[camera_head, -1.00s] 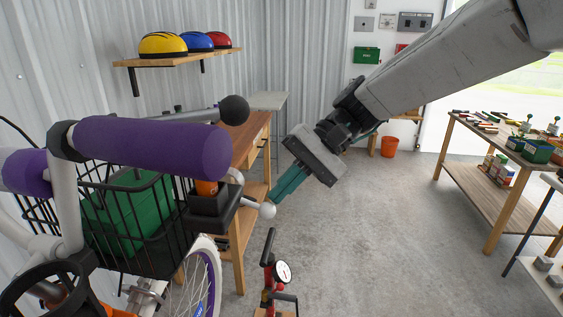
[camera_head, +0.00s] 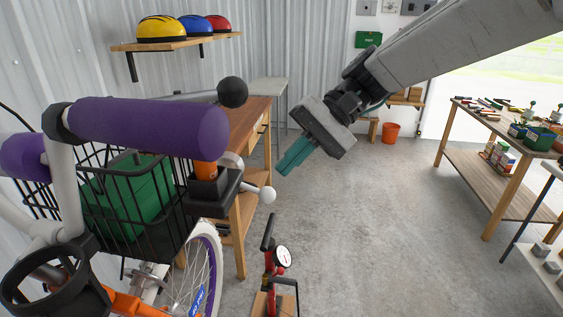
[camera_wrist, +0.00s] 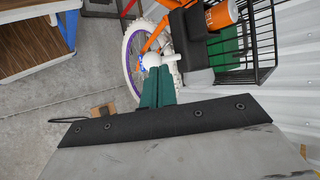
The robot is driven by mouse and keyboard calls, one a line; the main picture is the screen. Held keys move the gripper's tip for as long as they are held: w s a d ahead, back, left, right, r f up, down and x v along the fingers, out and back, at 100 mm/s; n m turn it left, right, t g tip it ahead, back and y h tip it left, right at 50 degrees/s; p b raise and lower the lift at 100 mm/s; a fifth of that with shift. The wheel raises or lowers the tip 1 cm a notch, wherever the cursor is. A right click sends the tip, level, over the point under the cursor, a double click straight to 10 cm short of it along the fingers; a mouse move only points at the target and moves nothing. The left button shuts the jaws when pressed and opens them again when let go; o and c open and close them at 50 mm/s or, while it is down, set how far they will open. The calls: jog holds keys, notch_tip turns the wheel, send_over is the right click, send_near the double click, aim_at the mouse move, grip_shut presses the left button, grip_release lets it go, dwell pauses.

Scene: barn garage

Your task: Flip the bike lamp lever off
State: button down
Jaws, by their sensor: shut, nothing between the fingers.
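The bike lamp has a dark box housing (camera_head: 212,190) with an orange part (camera_head: 207,171) on it, mounted at the front of the bike. Its lever ends in a white ball (camera_head: 267,195) and sticks out to the right of the housing. My gripper (camera_head: 283,172) has teal fingers, shut and empty, up and right of the white ball in the head view, with a gap between them. In the wrist view the shut fingers (camera_wrist: 157,72) point toward the white ball (camera_wrist: 151,60), overlapping its edge; contact cannot be told. The housing (camera_wrist: 190,38) shows beyond.
The purple handlebar grip (camera_head: 150,128) and black wire basket (camera_head: 130,225) with a green box are left of the lamp. A floor pump (camera_head: 272,265) stands below. A wooden workbench (camera_head: 250,125) is behind.

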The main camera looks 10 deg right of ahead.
jog(key=d+f+v, duration=0.1)
jog(key=v, duration=1.2)
